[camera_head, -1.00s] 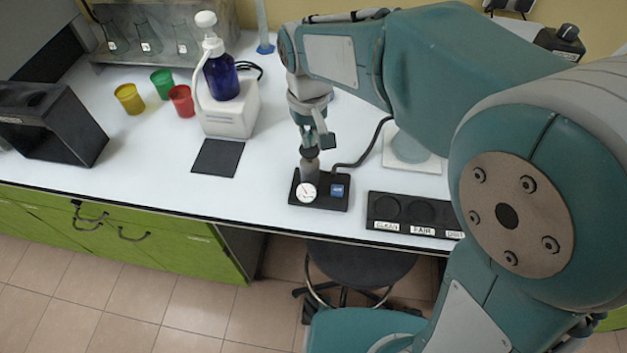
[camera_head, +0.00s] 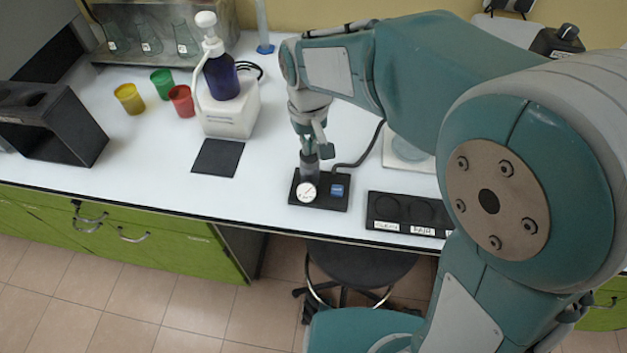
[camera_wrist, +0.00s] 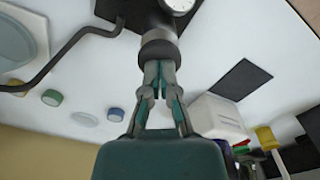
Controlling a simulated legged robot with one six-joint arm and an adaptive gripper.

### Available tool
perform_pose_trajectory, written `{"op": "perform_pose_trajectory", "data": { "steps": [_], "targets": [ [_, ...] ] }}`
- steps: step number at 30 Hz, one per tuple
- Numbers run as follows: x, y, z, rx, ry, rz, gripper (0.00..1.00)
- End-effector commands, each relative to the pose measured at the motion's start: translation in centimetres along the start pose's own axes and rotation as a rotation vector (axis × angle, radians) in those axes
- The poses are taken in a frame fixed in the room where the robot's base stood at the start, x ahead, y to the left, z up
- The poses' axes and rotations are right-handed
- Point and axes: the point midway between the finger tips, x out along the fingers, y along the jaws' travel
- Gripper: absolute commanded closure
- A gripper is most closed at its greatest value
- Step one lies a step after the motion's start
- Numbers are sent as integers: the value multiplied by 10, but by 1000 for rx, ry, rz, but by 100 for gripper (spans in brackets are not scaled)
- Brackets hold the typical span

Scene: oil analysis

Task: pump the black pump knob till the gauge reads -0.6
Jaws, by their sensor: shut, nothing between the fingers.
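The pump is a dark upright cylinder (camera_head: 309,173) on a black base (camera_head: 325,204). A round white gauge (camera_head: 306,193) faces front; its needle is too small to read. The black pump knob (camera_head: 309,157) sits low on the cylinder top. My gripper (camera_head: 308,145) is shut and empty, pointing down with its fingertips at the knob. In the wrist view the knob (camera_wrist: 158,50) is just beyond my gripper's fingertips (camera_wrist: 160,70), which seem to touch it. The gauge (camera_wrist: 179,3) is cut off by the top edge there.
A blue button (camera_head: 337,190) is on the base, and a black hose (camera_head: 362,157) runs back from the pump. A black labelled tray (camera_head: 405,231) lies to the right. A black mat (camera_head: 217,158) and a white device with a blue bottle (camera_head: 222,78) stand left.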

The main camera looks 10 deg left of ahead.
Motion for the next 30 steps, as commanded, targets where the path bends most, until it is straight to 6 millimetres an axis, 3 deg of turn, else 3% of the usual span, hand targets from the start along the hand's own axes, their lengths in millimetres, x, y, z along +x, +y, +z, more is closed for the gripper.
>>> {"op": "perform_pose_trajectory", "data": {
  "steps": [18, 30],
  "targets": [
    [-37, 0, 0, 0, 0, 0, 100],
    [-40, 0, 0, 0, 0, 0, 100]
  ]
}}
